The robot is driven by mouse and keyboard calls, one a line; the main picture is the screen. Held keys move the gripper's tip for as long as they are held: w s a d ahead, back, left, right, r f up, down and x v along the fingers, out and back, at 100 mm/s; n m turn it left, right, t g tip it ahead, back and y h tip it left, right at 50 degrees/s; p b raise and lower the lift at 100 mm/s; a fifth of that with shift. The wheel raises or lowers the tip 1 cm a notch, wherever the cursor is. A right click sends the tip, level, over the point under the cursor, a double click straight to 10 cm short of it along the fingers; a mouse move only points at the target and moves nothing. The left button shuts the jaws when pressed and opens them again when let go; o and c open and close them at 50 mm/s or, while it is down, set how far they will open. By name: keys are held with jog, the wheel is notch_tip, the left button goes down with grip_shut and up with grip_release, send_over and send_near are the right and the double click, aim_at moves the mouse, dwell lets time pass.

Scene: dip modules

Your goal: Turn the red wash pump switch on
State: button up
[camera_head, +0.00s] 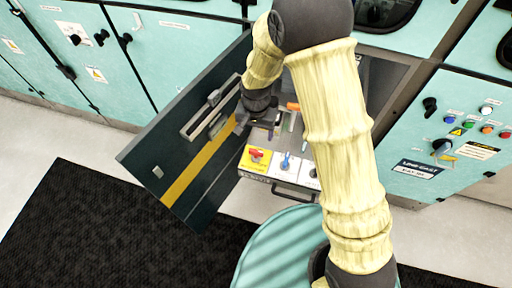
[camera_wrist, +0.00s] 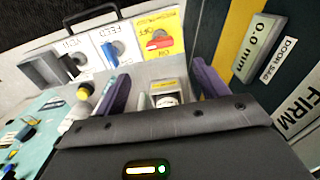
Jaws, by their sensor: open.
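The red switch (camera_head: 256,154) sits on a yellow plate at the left end of a row of switches, inside an open cabinet. In the wrist view, the red switch (camera_wrist: 158,41) lies beyond my fingertips, roughly between their lines, and apart from them. Its exact setting is too small to tell. My gripper (camera_head: 260,124) is just above and behind the yellow plate in the head view. In the wrist view, my gripper (camera_wrist: 161,72) shows two purple fingers spread apart with nothing held between them.
A blue switch (camera_head: 286,162) on a white plate is beside the yellow one, with another switch further along. The open dark door (camera_head: 175,165) with a yellow stripe stands close on the left. A small yellow-topped device (camera_wrist: 166,93) shows between my fingers. A handle (camera_head: 293,192) is in front.

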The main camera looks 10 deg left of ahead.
aim_at(256, 151)
notch_tip(256, 151, down, 11)
jog(key=shift+f+p, duration=0.2)
jog(key=shift+p, duration=0.2)
jog(key=c, duration=1)
